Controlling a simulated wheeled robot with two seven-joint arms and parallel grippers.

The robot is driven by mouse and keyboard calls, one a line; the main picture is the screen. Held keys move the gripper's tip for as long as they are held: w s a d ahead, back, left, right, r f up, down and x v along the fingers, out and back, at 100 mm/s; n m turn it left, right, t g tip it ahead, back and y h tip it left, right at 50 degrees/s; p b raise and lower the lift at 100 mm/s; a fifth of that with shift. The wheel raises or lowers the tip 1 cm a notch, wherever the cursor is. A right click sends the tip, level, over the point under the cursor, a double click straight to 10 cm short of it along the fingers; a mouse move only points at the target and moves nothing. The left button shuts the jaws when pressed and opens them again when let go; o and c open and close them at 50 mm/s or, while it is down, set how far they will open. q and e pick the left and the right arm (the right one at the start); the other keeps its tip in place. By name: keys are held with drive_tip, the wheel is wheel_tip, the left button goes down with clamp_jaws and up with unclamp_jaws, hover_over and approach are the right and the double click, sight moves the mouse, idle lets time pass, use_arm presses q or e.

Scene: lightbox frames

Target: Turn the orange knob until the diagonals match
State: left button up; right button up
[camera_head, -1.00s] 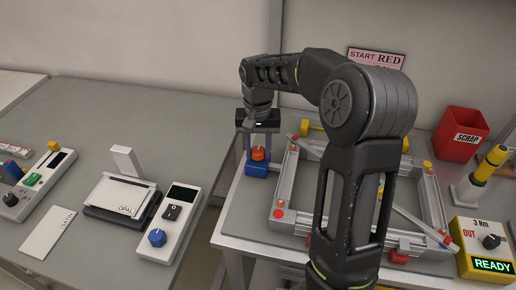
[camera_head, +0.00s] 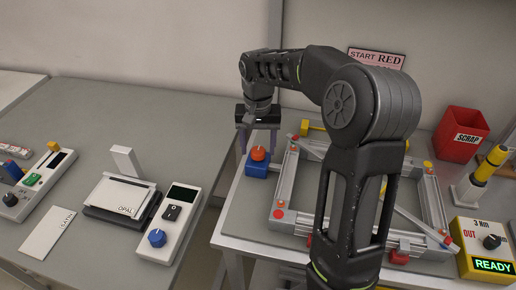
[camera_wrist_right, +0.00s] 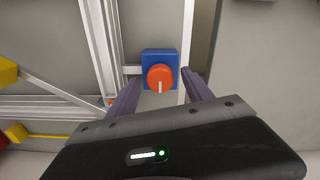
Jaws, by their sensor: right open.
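The orange knob (camera_head: 258,154) sits on a blue block (camera_head: 257,170) at the left corner of the silver frame (camera_head: 283,219). In the wrist view the knob (camera_wrist_right: 160,79) shows a white mark pointing down in the picture, towards my gripper body. My right gripper (camera_head: 258,148) is open, its purple fingers apart at either side of the knob, with clear gaps. Whether the fingertips are level with the knob or above it I cannot tell. A diagonal bar (camera_head: 410,221) crosses the frame; my right arm hides much of it. My left gripper is out of view.
A yellow box (camera_head: 468,262) reading "OUT" and "READY" stands at the right. A red SCRAP bin (camera_head: 460,134) and a yellow-black tool (camera_head: 487,168) are behind it. A controller with a blue knob (camera_head: 157,238) is on the left table, across a gap.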

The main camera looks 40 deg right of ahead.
sight(258, 150)
wheel_tip(258, 150, up, 6)
drive_tip(key=shift+r, duration=0.25)
idle(0.5)
